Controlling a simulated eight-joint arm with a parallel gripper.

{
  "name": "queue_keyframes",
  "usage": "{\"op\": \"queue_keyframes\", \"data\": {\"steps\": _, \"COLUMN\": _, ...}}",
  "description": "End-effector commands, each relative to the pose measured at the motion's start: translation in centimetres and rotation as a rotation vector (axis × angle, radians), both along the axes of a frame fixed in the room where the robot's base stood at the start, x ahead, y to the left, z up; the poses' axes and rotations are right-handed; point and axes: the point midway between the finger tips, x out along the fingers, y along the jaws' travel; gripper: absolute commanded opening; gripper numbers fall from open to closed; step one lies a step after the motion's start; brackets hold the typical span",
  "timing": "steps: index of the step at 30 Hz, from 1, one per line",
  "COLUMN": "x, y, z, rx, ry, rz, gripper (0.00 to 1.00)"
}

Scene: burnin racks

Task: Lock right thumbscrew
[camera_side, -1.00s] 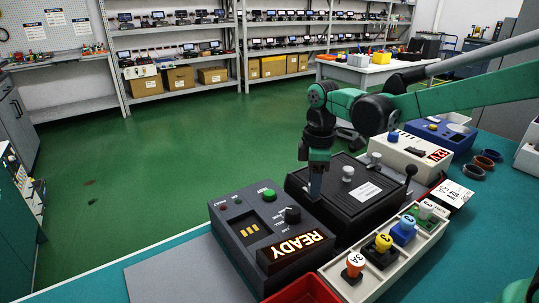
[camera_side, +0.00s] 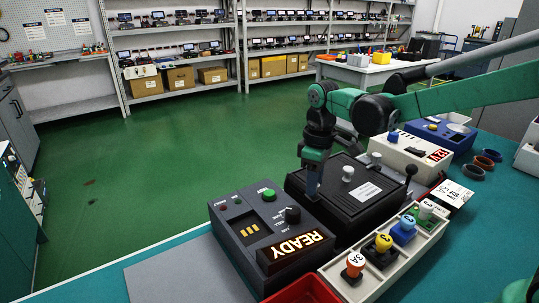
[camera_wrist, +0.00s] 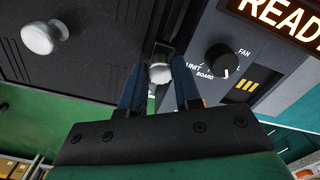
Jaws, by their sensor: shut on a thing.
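A black lidded box (camera_side: 330,208) stands on the bench, with a white knob (camera_side: 348,174) on top of its lid. That knob also shows at the upper left of the wrist view (camera_wrist: 42,37). My gripper (camera_side: 313,192) points down at the edge of the box nearest the grey READY unit. In the wrist view its two blue fingers are shut on a small white thumbscrew head (camera_wrist: 159,73), one finger on each side. In the side view the gripper hides this thumbscrew. I cannot tell whether it is locked.
The grey unit (camera_side: 228,216) with a lit READY display (camera_side: 296,246) stands close beside the box. A pale tray (camera_side: 397,266) of coloured numbered plugs is in front. A black ball-topped lever (camera_side: 411,170) rises near the box. A red bin (camera_side: 305,290) sits at the front edge.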

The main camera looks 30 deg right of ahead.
Motion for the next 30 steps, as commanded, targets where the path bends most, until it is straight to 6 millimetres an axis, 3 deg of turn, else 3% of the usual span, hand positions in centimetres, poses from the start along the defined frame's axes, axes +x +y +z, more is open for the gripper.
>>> {"op": "queue_keyframes", "data": {"steps": 30, "x": -0.01, "y": 0.02, "z": 0.03, "rx": 0.000, "ry": 0.001, "rz": -0.938, "gripper": 0.00}}
